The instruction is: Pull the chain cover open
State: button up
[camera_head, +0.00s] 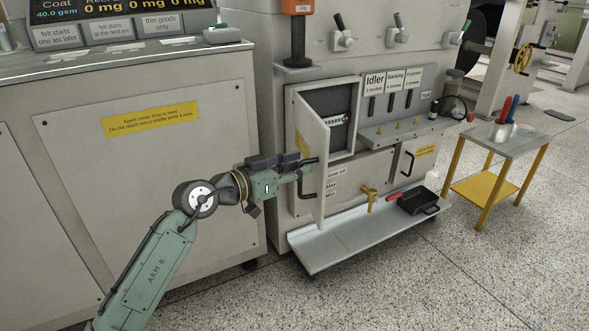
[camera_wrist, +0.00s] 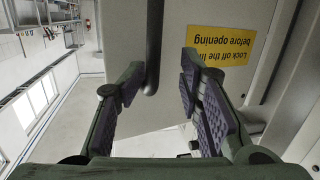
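The chain cover (camera_head: 306,130) is a pale hinged door on the machine front, standing swung out from its opening (camera_head: 328,112). The dark opening shows a light chain-like strip inside. A black bar handle (camera_head: 308,188) is on the cover's outer face. My gripper (camera_head: 309,169) is at this handle, its fingers partly hidden against the door. In the wrist view, my gripper (camera_wrist: 160,72) is open, with the handle (camera_wrist: 152,48) showing between the fingers and a visible gap on both sides. The cover (camera_wrist: 172,105) carries a yellow lock-off label (camera_wrist: 220,45).
A grey ledge (camera_head: 335,245) juts out below the opening, with a yellow valve (camera_head: 370,198) and a black pan (camera_head: 418,201) near it. A second closed door (camera_head: 402,170) is to the right. A small trolley (camera_head: 510,143) stands further right. Speckled floor in front is clear.

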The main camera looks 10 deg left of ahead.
jog(key=shift+s+r, duration=0.15)
jog(key=shift+r, duration=0.55)
jog(key=s+a+p, duration=0.3)
jog(key=a+p, duration=0.3)
jog(key=a, duration=0.6)
jog(key=shift+f, duration=0.35)
jog(key=shift+r+p, duration=0.15)
jog(key=shift+p, duration=0.7)
